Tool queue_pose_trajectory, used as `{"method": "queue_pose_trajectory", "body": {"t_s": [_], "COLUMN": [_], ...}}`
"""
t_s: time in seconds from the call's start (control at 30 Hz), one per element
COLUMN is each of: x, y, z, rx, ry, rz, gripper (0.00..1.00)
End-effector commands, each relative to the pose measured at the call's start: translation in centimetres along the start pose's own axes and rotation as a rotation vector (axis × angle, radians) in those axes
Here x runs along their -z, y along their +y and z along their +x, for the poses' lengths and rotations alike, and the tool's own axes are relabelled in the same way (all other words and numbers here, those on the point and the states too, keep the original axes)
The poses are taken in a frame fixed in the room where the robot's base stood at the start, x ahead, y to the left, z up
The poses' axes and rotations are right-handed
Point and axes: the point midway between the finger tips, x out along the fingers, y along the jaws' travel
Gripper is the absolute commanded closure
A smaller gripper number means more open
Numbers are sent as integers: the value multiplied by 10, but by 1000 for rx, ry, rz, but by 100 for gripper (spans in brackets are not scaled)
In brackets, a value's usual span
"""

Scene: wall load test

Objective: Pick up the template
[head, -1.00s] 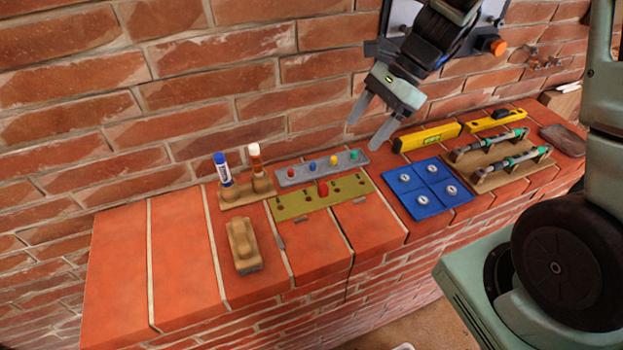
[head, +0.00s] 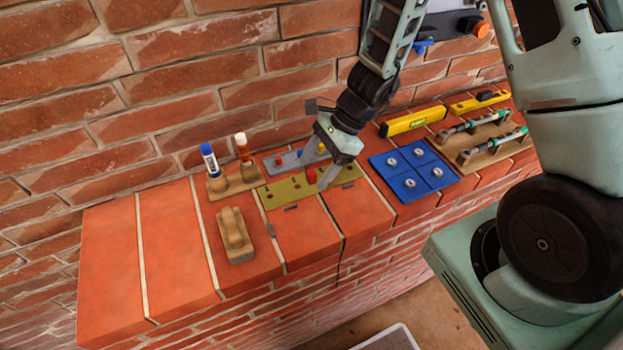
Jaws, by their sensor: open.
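The template, a flat olive-green plate with a row of holes (head: 283,198), lies on the brick ledge and has a red knob (head: 310,176) near its middle. My gripper (head: 315,172) is open and low over the template, with one finger on the far side of the knob and one on the near side. I cannot tell whether the fingers touch the knob or the plate. The hand and fingers hide part of the template's right half.
Just behind is a grey strip with coloured pegs (head: 283,161), partly hidden by my gripper. A wooden holder with two markers (head: 219,188) and a wooden-handled block (head: 235,236) are left. A blue panel (head: 402,191) and yellow level (head: 412,121) are right. The ledge's left end is clear.

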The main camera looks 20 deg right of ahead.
Motion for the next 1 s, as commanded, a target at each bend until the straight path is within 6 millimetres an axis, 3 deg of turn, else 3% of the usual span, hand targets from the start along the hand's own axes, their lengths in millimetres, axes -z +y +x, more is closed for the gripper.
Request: {"method": "queue_pose_trajectory", "body": {"t_s": [0.2, 0.47, 0.6, 1.0], "x": [0, 0, 0, -3], "y": [0, 0, 0, -1], "z": [25, 27, 27, 22], "rx": [-2, 0, 0, 2], "ry": [-1, -1, -1, -1], "rz": [0, 0, 0, -1], "gripper": [31, 31, 67, 67]}}
